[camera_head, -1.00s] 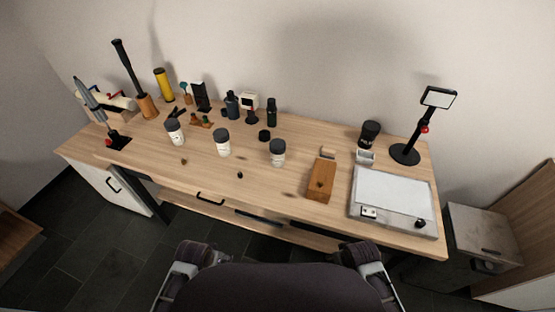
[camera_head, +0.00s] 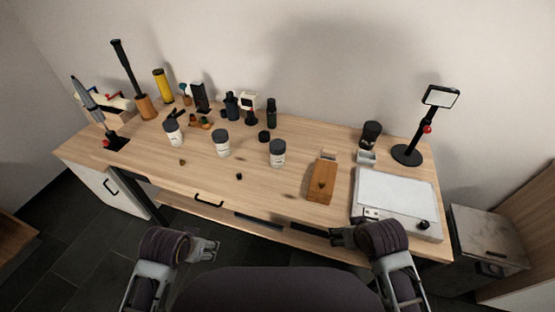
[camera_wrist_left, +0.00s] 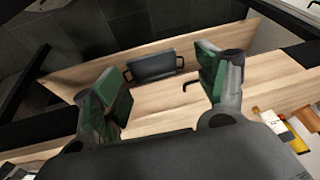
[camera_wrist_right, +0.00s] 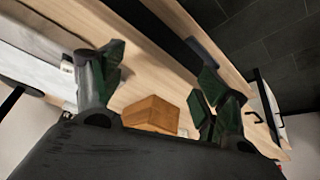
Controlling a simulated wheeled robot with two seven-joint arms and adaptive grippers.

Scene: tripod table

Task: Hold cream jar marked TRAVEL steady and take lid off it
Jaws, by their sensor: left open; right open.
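Three white jars with dark lids stand upright on the wooden table: a left jar (camera_head: 173,134), a middle jar (camera_head: 222,145) and a right jar (camera_head: 278,154). Their labels are too small to read, so I cannot tell which is marked TRAVEL. All three lids look in place. My left gripper (camera_head: 212,250) is open and empty in front of the table's front edge; its fingers show in the left wrist view (camera_wrist_left: 165,88). My right gripper (camera_head: 337,236) is open and empty near the front edge, below the wooden block; its fingers show in the right wrist view (camera_wrist_right: 158,85).
A wooden block (camera_head: 321,183) and a pale tray (camera_head: 395,197) lie on the right of the table (camera_head: 215,175). A black mirror stand (camera_head: 408,154) is behind the tray. Bottles and tools line the back. The front middle is mostly clear, with small dark bits.

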